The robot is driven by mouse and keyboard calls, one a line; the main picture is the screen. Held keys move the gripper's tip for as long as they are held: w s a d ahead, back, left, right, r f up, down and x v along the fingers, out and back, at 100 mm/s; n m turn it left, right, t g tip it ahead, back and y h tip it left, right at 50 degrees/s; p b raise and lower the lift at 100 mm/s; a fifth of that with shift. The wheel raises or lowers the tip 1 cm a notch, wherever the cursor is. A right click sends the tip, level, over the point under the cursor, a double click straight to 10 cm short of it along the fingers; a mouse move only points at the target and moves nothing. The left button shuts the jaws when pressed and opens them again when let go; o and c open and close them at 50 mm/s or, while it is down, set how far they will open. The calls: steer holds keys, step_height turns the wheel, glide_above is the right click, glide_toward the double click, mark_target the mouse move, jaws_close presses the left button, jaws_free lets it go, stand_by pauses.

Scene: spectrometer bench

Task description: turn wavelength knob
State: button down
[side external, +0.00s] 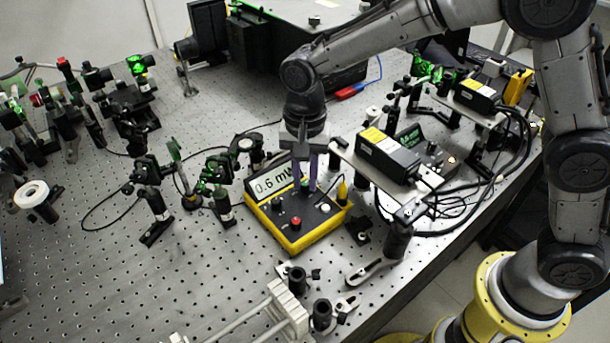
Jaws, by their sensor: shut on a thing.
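The yellow and black power meter box (301,238) sits on the perforated bench, and its display (272,184) reads about 0.6 mW, partly covered by my gripper. My gripper (305,186) points straight down over the back part of the box's top panel. Its purple fingers are close together and shut on what seems to be the wavelength knob, which is mostly hidden between them. A red button (296,221) and a pale button (325,208) show on the same panel, in front of the fingers.
A black laser box (388,155) on a raised plate stands close to the right of my gripper. Optic mounts (218,185) stand to the left. A yellow-tipped plug (342,189) rises at the meter's right edge. Bare bench (190,285) lies at the front left.

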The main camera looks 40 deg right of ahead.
steer(key=shift+n, duration=0.3)
steer(key=n, duration=0.8)
steer(key=shift+n, duration=0.4)
steer(key=n, duration=0.4)
steer(key=shift+n, duration=2.3)
steer(key=c, duration=0.8)
jaws_free()
steer(key=shift+o, duration=0.2)
